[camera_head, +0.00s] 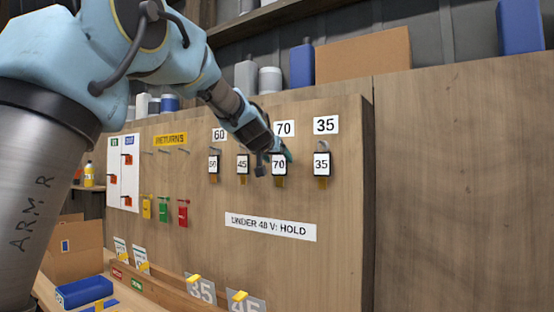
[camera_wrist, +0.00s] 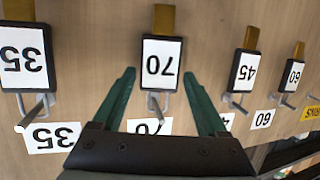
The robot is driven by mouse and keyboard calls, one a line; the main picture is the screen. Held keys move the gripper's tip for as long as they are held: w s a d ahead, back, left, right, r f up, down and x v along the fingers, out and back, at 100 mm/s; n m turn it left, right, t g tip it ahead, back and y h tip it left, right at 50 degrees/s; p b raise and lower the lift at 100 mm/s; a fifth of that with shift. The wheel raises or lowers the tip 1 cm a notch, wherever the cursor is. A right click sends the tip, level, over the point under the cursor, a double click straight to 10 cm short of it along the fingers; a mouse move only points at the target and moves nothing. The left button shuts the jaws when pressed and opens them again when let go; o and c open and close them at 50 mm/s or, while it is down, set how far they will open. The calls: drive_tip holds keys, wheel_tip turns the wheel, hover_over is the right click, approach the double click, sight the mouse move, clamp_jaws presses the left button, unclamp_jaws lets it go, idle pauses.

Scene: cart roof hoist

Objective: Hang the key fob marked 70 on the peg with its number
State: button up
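The key fob marked 70 (camera_head: 279,165) hangs upright on a peg under the number label 70 (camera_head: 284,129). In the wrist view, which is upside down, the fob (camera_wrist: 162,65) is a white-faced, dark-framed tag with a brass-coloured end. Its metal peg (camera_wrist: 154,103) shows beside the label 70 (camera_wrist: 150,126), which my gripper partly hides. My gripper (camera_wrist: 158,74) is open, its two green fingers apart on either side of the peg and fob. Nothing is between them in a grip. In the head view my gripper (camera_head: 277,152) is just above the fob.
Fobs 35 (camera_head: 321,165), 45 (camera_head: 242,164) and 60 (camera_wrist: 293,74) hang on neighbouring pegs. Left are a RETURNS sign (camera_head: 170,140) over empty pegs and coloured tags (camera_head: 163,209). A sign "UNDER 48 V: HOLD" (camera_head: 270,226) is below. The board's right side is clear.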

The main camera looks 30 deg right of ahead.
drive_tip(key=shift+o, duration=1.4)
drive_tip(key=v, duration=1.1)
drive_tip(key=w+a+f+n+g+y, duration=0.3)
drive_tip(key=a+f+y, duration=0.4)
drive_tip(key=a+f, duration=1.6)
drive_tip(key=s+a+f+n+g+y, duration=0.3)
drive_tip(key=s+a+f+n+g, duration=0.2)
drive_tip(key=s+a+f, duration=1)
wheel_tip(320, 180, down, 3)
drive_tip(key=shift+s+a+r+g+p, duration=0.3)
drive_tip(key=shift+s+a+p, duration=0.1)
drive_tip(key=shift+a, duration=0.1)
